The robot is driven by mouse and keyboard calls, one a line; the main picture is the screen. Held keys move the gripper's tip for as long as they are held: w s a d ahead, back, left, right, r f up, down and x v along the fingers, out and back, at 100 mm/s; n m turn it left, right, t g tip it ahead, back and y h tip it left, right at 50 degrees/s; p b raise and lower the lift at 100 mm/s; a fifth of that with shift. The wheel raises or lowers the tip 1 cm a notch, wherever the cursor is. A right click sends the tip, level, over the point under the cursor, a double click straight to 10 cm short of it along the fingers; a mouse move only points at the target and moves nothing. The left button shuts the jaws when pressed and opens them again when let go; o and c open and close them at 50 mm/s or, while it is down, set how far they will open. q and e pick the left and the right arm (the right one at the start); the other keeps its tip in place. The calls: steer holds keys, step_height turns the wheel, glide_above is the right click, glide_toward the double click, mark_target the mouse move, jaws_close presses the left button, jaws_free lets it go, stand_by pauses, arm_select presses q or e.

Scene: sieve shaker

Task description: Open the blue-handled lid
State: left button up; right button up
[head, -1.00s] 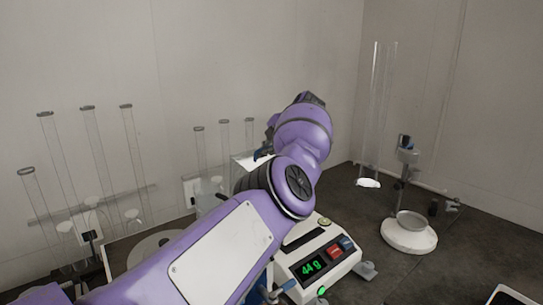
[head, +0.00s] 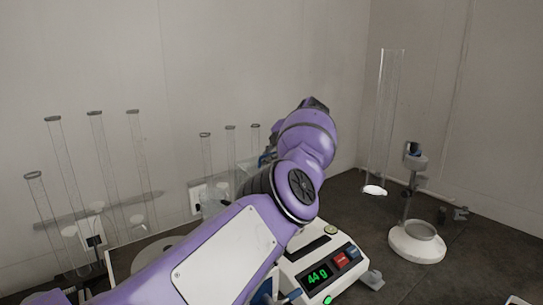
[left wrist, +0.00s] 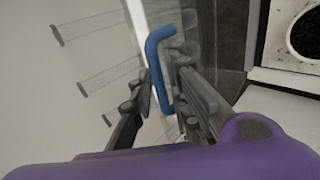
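The blue handle (left wrist: 156,62) is a bent bar on a clear, see-through lid, and it stands between the fingers of my left gripper (left wrist: 160,78) in the left wrist view. The fingers lean in close on both sides of the bar and look shut on it. In the head view my left gripper (head: 267,158) is mostly hidden behind my purple forearm, with a bit of blue showing at its tip. A clear panel (head: 246,172) shows beside it, partly covered by the arm. My right gripper is in neither view.
A balance (head: 345,260) reading 44 g stands close under my arm. Tall glass tubes (head: 110,165) stand at the left. A clear cylinder (head: 385,125) and a stand with a round white base (head: 417,246) are at the right. Dark counter between them is free.

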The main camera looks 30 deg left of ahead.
arm_select(q)
steer(key=shift+s, duration=0.1)
steer(key=shift+d+r, duration=0.2)
steer(key=shift+d, duration=0.05)
steer(key=v, duration=1.1)
steer(key=shift+r, duration=0.2)
steer(key=shift+d+f, duration=0.1)
steer(key=shift+d, duration=0.05)
